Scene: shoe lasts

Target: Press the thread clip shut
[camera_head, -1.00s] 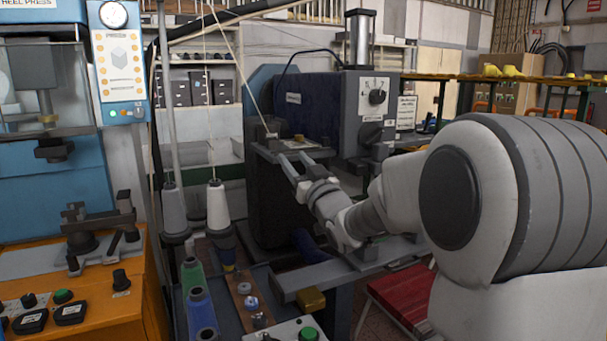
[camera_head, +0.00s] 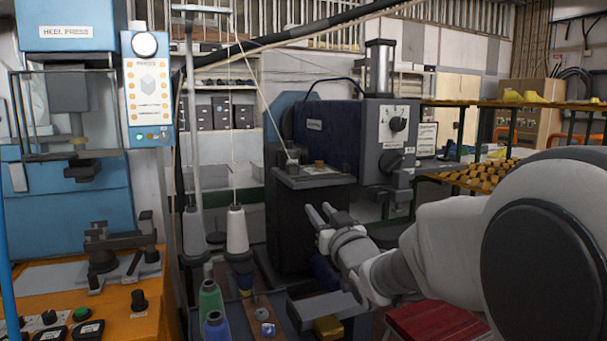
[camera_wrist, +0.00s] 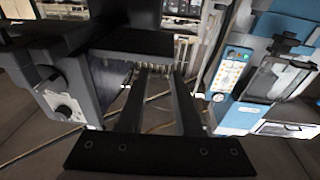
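The thread clip is too small to make out for certain. A small pale grey piece (camera_head: 291,159), where a thread (camera_head: 268,108) comes down, sits at the left of the plate (camera_head: 318,180) on the dark blue machine; whether it is open or shut I cannot tell. My gripper (camera_head: 317,207) is below and in front of this plate, apart from it in the head view. Its two long fingers show in the wrist view (camera_wrist: 161,72), spread with a gap and nothing between them. The dark plate edge is just beyond the fingers there, and the clip is not discernible.
The blue machine's body (camera_head: 335,135) and dial panel (camera_head: 397,125) rise behind the plate. Thread cones (camera_head: 237,232) and spools (camera_head: 211,300) stand left of my gripper. A heel press (camera_head: 75,120) is far left, and a red stool (camera_head: 435,325) is low at right.

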